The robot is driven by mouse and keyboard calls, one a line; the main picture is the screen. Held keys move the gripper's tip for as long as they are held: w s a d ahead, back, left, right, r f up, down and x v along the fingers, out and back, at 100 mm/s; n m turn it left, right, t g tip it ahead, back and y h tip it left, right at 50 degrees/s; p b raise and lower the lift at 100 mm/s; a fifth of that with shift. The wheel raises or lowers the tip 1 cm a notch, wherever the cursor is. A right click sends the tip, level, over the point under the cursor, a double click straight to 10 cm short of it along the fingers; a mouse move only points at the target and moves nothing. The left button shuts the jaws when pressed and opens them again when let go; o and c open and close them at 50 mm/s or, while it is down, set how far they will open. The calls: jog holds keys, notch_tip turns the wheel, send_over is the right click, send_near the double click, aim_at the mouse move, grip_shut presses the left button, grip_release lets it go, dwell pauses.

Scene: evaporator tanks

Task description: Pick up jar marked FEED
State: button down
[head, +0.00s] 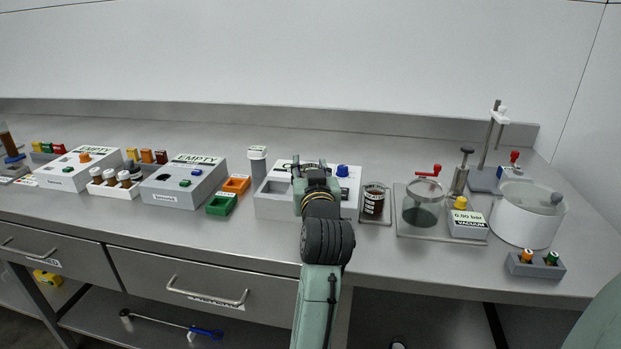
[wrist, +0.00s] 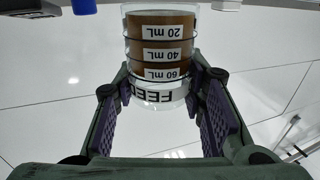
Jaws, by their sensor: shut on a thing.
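The jar marked FEED (wrist: 161,50) is a clear glass jar with brown contents and 20, 40 and 60 mL marks. It appears upside down in the wrist view, with FEED near the fingers. My gripper (wrist: 160,100) is shut on it, with one purple-padded finger on each side of its FEED end. In the head view my gripper (head: 316,170) is in front of the white box with the blue knob, and my arm hides the held jar. I cannot tell whether the jar touches anything beneath it.
A glass vessel with a red handle (head: 422,203) and a white pot (head: 528,213) are further right.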

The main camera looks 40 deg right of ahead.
jog(key=w+a+r+b+v, duration=0.1)
jog(key=b+v, duration=0.6)
jog(key=v, duration=0.7)
jog(key=shift+a, duration=0.25)
